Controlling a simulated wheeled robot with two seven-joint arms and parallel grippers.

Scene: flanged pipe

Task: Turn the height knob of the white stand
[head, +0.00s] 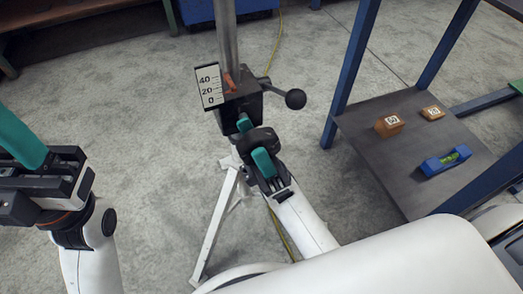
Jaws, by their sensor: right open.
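The white stand (221,215) has splayed legs, a grey post (227,40) and a dark block (240,104). A crank with a black ball knob (295,98) sticks out of the block to the right. A scale plate (209,88) reads 0, 20, 40, with a red pointer (229,82) beside it. My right gripper (249,139) is open just below and in front of the block, its teal fingers apart. A dark rounded part shows between them; I cannot tell whether it is a knob or gripper. My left gripper (22,150) is at the left edge, away from the stand.
A blue-framed table with a dark shelf (385,160) stands at the right. On it are two wooden blocks (389,125) (432,112) and a blue spirit level (445,160). A yellow cable (275,45) lies on the floor. Floor left of the stand is clear.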

